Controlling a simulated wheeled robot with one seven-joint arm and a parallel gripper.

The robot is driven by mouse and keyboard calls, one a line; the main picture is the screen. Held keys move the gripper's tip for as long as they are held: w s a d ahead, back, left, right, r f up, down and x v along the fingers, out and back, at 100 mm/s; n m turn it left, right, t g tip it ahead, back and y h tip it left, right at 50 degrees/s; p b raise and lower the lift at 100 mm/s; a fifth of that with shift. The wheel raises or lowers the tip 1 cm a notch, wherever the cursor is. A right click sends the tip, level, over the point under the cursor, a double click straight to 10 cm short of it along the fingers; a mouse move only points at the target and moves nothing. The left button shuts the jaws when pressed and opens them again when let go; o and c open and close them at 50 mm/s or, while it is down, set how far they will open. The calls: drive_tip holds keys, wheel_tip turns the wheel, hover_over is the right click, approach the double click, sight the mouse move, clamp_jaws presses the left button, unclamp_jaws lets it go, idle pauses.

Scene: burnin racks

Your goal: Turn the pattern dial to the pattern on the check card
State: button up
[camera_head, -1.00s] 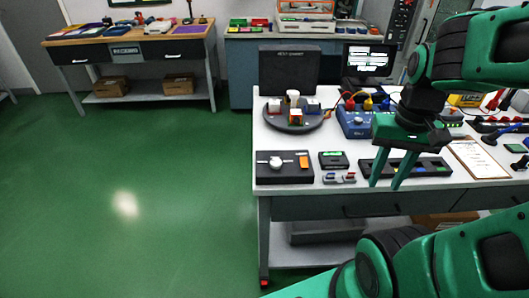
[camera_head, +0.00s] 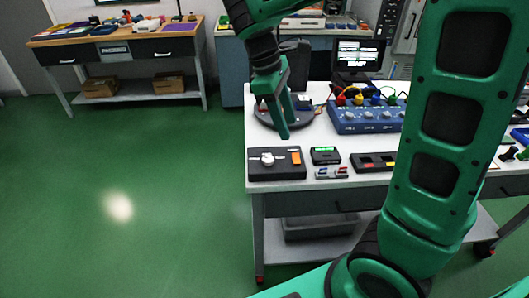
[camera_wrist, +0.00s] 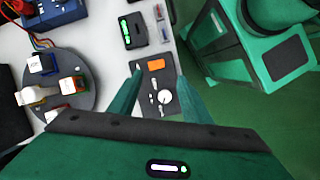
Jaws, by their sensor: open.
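A white dial knob (camera_head: 267,159) sits on a flat black box (camera_head: 280,174) at the near left corner of the white bench. An orange block (camera_head: 295,157) is on the box's right side. In the wrist view the knob (camera_wrist: 165,97) and the orange block (camera_wrist: 156,64) show between my fingers. My gripper (camera_head: 284,134) is open and empty, pointing down above and behind the box, apart from the knob; its fingers also show in the wrist view (camera_wrist: 159,72). The pattern marks are too small to read. I cannot identify the check card.
A small black device with a green display (camera_head: 325,155) and a grey connector piece (camera_head: 332,173) lie right of the box. A round dark turntable (camera_head: 262,120) with blocks stands behind. A blue box (camera_head: 365,118) with coloured plugs and a monitor (camera_head: 359,56) stand further back.

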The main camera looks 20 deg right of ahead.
sight(268, 158)
drive_tip(key=w+a+f+n+h, duration=0.1)
drive_tip(key=w+a+n, duration=0.25)
drive_tip(key=a, duration=0.55)
drive_tip(key=shift+n, duration=0.45)
drive_tip(key=x, duration=1.1)
drive_tip(key=shift+f, duration=0.1)
drive_tip(key=c, duration=1)
drive_tip(key=shift+d, duration=0.1)
